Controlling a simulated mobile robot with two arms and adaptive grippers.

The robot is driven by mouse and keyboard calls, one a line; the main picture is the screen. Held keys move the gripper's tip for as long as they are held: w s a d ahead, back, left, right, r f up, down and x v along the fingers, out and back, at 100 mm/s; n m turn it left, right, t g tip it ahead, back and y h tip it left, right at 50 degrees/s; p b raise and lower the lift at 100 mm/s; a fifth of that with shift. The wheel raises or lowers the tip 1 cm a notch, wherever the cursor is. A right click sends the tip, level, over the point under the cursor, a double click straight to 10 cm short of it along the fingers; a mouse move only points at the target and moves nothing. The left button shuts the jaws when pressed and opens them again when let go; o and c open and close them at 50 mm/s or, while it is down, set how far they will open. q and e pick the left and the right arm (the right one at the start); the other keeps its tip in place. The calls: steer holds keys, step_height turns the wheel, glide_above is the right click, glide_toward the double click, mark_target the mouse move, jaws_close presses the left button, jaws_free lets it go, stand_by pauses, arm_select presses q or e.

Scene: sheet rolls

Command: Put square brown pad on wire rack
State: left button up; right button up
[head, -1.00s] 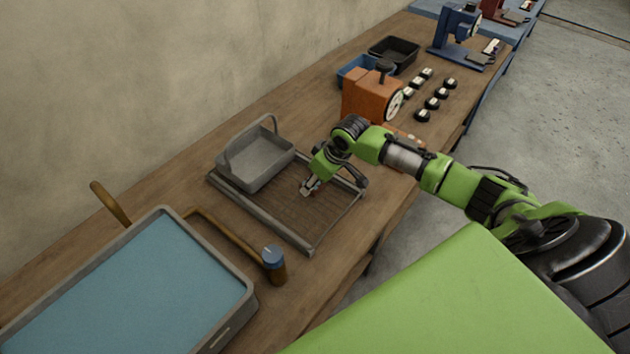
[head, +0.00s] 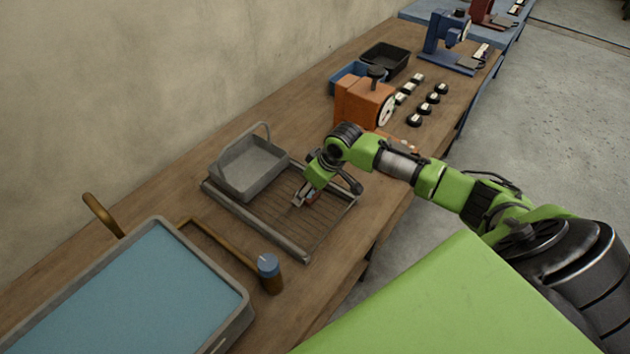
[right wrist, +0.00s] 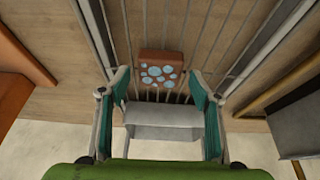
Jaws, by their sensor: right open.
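The square brown pad (right wrist: 161,68), with pale blue spots on its face, lies on the thin bars of the wire rack (right wrist: 182,30) in the right wrist view. My right gripper (right wrist: 160,86) is open, its two teal-lined fingers apart on either side of the pad's near end, with clear gaps to it. In the head view my right gripper (head: 300,200) is low over the right part of the wire rack (head: 280,241). A small part of the pad (head: 313,196) shows beside the fingers there. My left gripper is not in view.
A grey handled basket (head: 250,170) stands on the rack's back left part. An orange machine (head: 360,103), blue and black bins and several small black-and-white pieces are beyond. A blue-filled tray (head: 140,290) and a blue-capped brown handle (head: 269,275) are at the near left.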

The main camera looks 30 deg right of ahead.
steer(key=b+v, duration=0.1)
steer(key=v, duration=1)
steer(key=shift+s+r, duration=0.1)
